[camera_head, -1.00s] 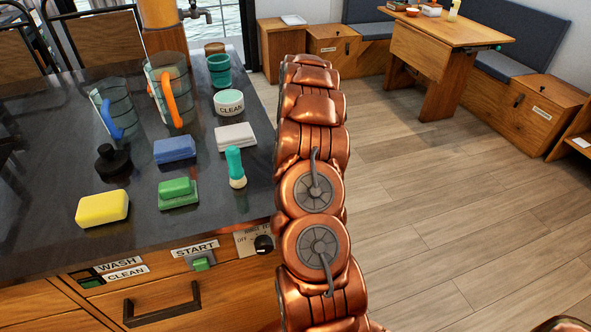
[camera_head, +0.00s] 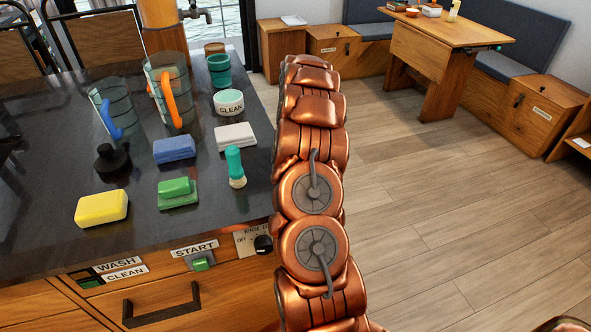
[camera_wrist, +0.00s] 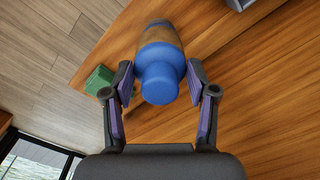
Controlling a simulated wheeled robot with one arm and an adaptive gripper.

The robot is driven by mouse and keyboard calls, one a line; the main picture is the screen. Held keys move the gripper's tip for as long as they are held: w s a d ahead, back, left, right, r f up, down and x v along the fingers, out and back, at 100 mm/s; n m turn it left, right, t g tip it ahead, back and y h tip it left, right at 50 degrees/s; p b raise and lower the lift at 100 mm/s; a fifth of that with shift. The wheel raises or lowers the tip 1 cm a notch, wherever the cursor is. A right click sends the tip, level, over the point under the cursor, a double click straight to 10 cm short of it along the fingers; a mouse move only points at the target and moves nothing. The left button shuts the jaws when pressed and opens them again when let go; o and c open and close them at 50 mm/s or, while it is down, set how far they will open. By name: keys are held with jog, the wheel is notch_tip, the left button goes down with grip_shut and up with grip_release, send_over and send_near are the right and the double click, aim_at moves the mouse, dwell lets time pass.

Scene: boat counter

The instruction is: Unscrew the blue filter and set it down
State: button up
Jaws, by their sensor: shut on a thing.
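The blue filter (camera_wrist: 160,82) shows in the wrist view, with a rounded blue end toward the camera and a wider body behind it. My gripper (camera_wrist: 160,76) has one purple-padded finger on each side of it and is shut on it. The filter's far end is partly hidden by its own body, and I cannot tell whether it is still threaded onto anything. In the head view my copper arm hides the gripper, and the filter is not seen there.
A green block (camera_wrist: 98,82) lies left of the filter by wooden boards. In the head view, the dark counter (camera_head: 60,165) holds pitchers, a yellow sponge (camera_head: 101,208), a blue sponge (camera_head: 174,148) and other items. The floor (camera_head: 450,220) to the right is clear.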

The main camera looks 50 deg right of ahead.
jog(key=shift+n, duration=0.4)
jog(key=shift+n, duration=0.7)
jog(key=o, duration=1.1)
jog(key=shift+m, duration=0.8)
jog(key=shift+m+b, duration=0.35)
jog(key=shift+m, duration=0.55)
